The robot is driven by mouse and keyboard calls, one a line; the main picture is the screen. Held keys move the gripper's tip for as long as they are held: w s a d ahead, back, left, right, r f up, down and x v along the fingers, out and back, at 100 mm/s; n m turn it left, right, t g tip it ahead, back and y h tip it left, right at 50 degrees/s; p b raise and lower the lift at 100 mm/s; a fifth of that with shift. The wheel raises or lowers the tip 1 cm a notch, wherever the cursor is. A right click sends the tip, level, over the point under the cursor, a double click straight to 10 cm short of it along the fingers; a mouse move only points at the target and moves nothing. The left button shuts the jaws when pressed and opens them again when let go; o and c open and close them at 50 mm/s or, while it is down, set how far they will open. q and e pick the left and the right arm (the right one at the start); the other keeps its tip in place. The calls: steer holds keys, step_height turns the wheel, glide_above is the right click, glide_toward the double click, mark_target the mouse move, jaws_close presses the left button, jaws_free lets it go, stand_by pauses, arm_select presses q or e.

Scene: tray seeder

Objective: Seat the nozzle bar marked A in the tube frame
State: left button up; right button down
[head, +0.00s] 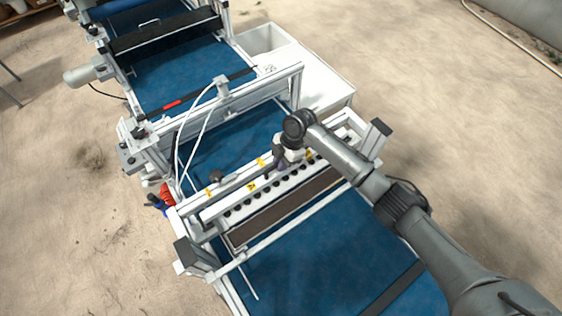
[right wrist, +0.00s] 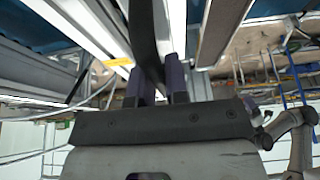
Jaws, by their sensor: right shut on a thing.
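The nozzle bar marked A (head: 270,196) is a long pale bar with a row of black round nozzles and a yellow mark. It lies across the tube frame (head: 183,254), a light metal frame over the blue belt. My right gripper (head: 281,160) is at the bar's right part. In the right wrist view, its purple fingers (right wrist: 158,84) are shut around a dark upright piece, which appears to belong to the bar. My left gripper is not in view.
A brown strip (head: 290,205) runs along the front of the bar. White hoses (head: 186,136) hang from a crossbeam behind it. A white bin (head: 318,78) stands at the back right. Blue belt (head: 330,260) lies open in front.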

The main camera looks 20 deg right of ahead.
steer(key=shift+f, duration=0.15)
stand_by(0.4)
steer(key=c, duration=1.2)
jaws_free()
steer(key=shift+c, duration=0.2)
steer(key=shift+o, duration=0.9)
